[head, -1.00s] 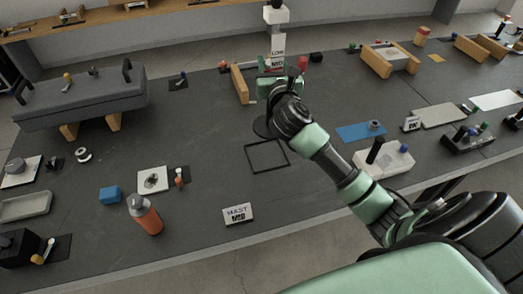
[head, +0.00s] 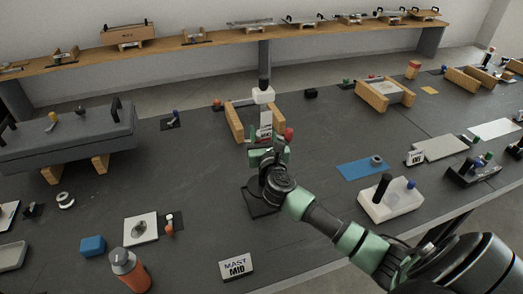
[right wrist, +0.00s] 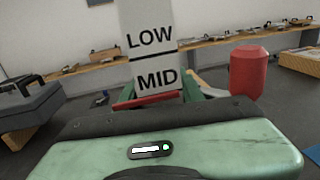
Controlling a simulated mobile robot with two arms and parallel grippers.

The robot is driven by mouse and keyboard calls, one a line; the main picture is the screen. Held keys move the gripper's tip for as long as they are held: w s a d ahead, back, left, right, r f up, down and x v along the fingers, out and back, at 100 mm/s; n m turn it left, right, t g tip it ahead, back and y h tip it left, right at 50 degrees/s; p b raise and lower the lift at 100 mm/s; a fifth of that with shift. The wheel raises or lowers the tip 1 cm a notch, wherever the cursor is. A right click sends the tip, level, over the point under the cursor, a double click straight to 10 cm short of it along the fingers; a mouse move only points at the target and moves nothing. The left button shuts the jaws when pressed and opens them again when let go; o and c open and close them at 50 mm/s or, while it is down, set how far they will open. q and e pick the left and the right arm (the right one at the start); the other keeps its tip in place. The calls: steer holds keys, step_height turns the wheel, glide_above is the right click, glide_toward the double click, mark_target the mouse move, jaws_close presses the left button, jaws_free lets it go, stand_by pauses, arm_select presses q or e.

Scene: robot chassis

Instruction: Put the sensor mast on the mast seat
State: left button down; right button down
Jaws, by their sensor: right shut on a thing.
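The sensor mast (head: 265,120) is a white upright post with a pale box and a dark tip on top. In the right wrist view its face (right wrist: 152,45) reads LOW and MID. A red cylinder (right wrist: 248,72) stands beside it and also shows in the head view (head: 288,134). My right gripper (head: 267,152) is shut on the mast, above a black square outline (head: 258,211) on the table. The mast's lower end is hidden by my gripper and arm. I cannot tell for sure which part is the mast seat. My left gripper is not in view.
A dark grey chassis (head: 60,140) rests on wooden blocks at the left. A MAST MID sign (head: 237,266) stands at the front, near an orange bottle (head: 128,270). A white block with a black post (head: 390,200) is at the right. Wooden rails (head: 233,120) stand behind the mast.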

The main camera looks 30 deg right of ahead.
steer(key=shift+f, duration=0.75)
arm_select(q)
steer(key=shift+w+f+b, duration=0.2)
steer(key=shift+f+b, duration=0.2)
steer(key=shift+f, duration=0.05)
arm_select(e)
step_height(320, 180, down, 4)
steer(key=shift+f, duration=0.2)
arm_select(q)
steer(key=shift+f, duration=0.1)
arm_select(e)
steer(key=shift+f, duration=0.1)
steer(key=c, duration=0.9)
jaws_free()
steer(key=shift+f, duration=0.15)
